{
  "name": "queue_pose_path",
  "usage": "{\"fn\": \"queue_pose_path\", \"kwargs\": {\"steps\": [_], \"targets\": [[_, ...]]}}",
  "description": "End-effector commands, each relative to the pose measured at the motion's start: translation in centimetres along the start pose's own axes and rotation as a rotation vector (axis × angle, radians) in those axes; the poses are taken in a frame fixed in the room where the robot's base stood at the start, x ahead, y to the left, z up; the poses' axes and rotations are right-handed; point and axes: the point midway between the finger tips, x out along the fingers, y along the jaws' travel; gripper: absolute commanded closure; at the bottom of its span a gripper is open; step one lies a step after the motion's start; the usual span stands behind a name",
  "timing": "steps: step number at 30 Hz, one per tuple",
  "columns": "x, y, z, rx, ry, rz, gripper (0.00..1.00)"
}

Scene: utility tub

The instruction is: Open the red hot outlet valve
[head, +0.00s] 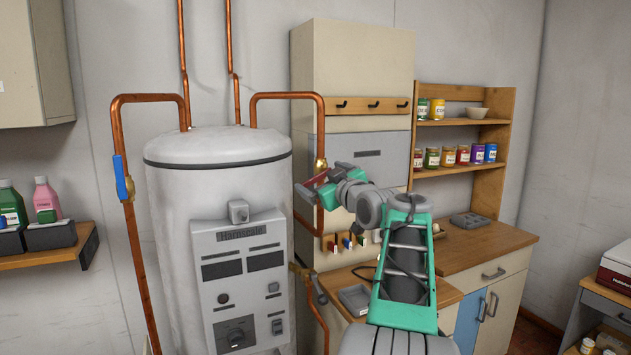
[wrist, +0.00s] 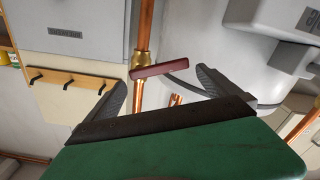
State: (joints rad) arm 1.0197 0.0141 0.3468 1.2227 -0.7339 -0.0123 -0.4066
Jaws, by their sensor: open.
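The red valve handle (wrist: 159,71) sits on a brass fitting (wrist: 140,62) on a copper pipe in the wrist view. It lies crosswise to the pipe, slightly tilted. In the head view the red handle (head: 317,177) shows only in part, right of the white tank, with my gripper around it. My gripper (head: 322,181) is open. In the wrist view, the fingers of my gripper (wrist: 163,80) stand to the left and right of the handle, which lies just past the fingertips. I see a gap on both sides and no contact.
The white tank (head: 218,200) stands close on the left, with a blue-handled valve (head: 124,179) on its left pipe. Behind my gripper is a tall cabinet with a hook rail (head: 368,105). A wooden counter (head: 482,240) and jar shelf (head: 465,120) are at right.

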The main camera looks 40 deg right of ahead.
Motion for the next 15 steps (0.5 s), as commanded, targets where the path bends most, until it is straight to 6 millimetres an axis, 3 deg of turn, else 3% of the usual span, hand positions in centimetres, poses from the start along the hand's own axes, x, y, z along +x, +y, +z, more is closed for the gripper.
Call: {"fn": "queue_pose_path", "kwargs": {"steps": [3,6,15], "targets": [[-2.4,0.0,0.2,-0.002,0.001,0.003,0.0],[-3.5,-0.1,0.1,-0.002,0.002,0.001,0.0],[-3.9,-0.1,-0.1,0.0,0.001,-0.002,0.02]]}}
